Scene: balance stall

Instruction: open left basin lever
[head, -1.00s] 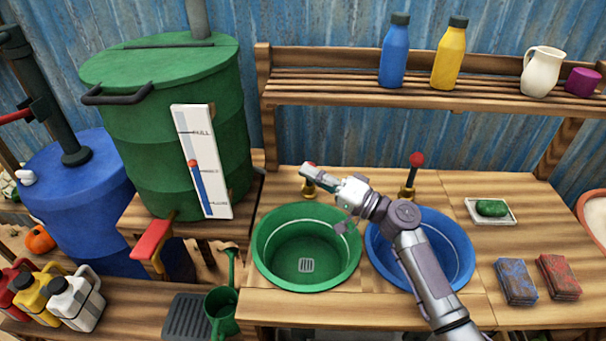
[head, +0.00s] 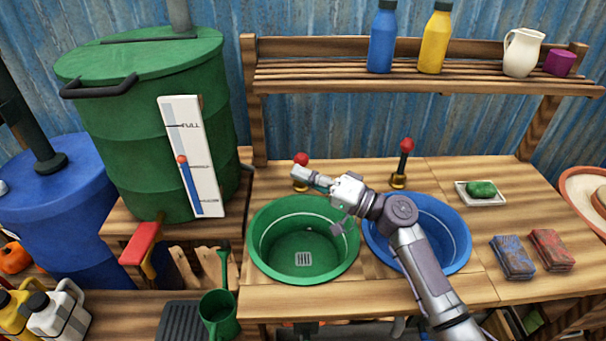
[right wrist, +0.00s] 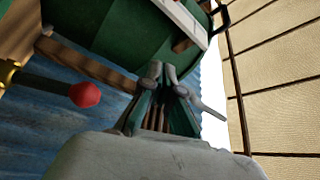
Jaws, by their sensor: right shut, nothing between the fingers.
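The left lever is a dark stem with a red knob (head: 301,159) on a brass base, behind the green left basin (head: 262,240). My right gripper (head: 297,173) is shut and empty. In the head view its fingertips overlap the lever just below the knob and hide most of the stem. In the right wrist view the red knob (right wrist: 86,95) and its stem lie left of my fingertips (right wrist: 163,72), with a visible gap in the picture. The lever looks upright; I cannot tell whether the fingers touch it. My left gripper is not in view.
The right lever (head: 406,152) stands upright behind the blue basin (head: 462,240), which my right arm crosses. A green barrel (head: 150,120) with a gauge and red tap handle (head: 143,240) stands left. A shelf (head: 480,85) with bottles runs behind. Sponges (head: 512,257) lie right.

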